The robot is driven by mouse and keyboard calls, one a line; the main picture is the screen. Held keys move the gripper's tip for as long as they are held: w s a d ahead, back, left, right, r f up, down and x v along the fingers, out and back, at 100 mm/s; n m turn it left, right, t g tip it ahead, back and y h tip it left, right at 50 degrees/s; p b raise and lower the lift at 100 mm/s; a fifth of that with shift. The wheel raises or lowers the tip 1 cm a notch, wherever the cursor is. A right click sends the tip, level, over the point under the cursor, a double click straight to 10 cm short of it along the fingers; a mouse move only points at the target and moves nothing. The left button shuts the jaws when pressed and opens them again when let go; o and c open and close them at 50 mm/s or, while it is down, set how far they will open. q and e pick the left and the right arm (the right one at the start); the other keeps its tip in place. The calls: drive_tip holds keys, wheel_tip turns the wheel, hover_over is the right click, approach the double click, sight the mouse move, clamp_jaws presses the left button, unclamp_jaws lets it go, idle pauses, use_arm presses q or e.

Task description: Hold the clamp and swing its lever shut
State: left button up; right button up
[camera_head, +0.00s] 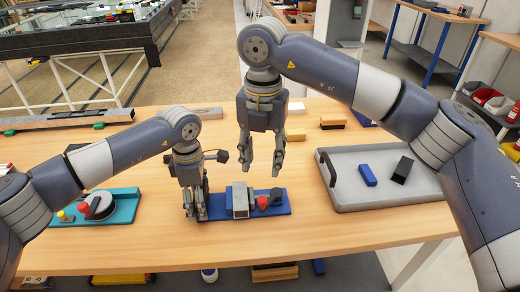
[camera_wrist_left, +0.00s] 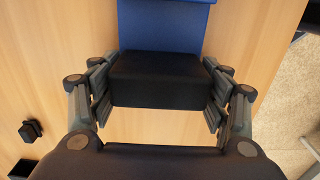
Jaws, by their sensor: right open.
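The clamp has a long blue base plate (camera_head: 282,209) lying on the wooden table; its blue top and black end show in the left wrist view (camera_wrist_left: 160,80). A grey metal block (camera_head: 240,201) stands mid-plate, and a red knob (camera_head: 262,202) with a dark part beside it sits to its right. How the lever is set is hard to make out. My left gripper (camera_head: 195,211) is at the clamp's left end, its fingers against both sides of the black end. My right gripper (camera_head: 264,167) is open and empty, pointing down above the grey block and red knob.
A grey tray (camera_head: 345,200) with a blue block (camera_head: 367,175) and a black block (camera_head: 402,169) stands to the right. A teal fixture (camera_head: 122,207) with a red knob stands left of my left gripper. Small brushes or blocks (camera_head: 333,123) lie behind. The table's front strip is clear.

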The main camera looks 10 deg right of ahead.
use_arm(q)
drive_tip(key=shift+o, duration=1)
drive_tip(key=shift+w, duration=0.1)
drive_tip(key=shift+r, duration=0.1)
wheel_tip(320, 180, up, 12)
drive_tip(key=shift+f, duration=0.1)
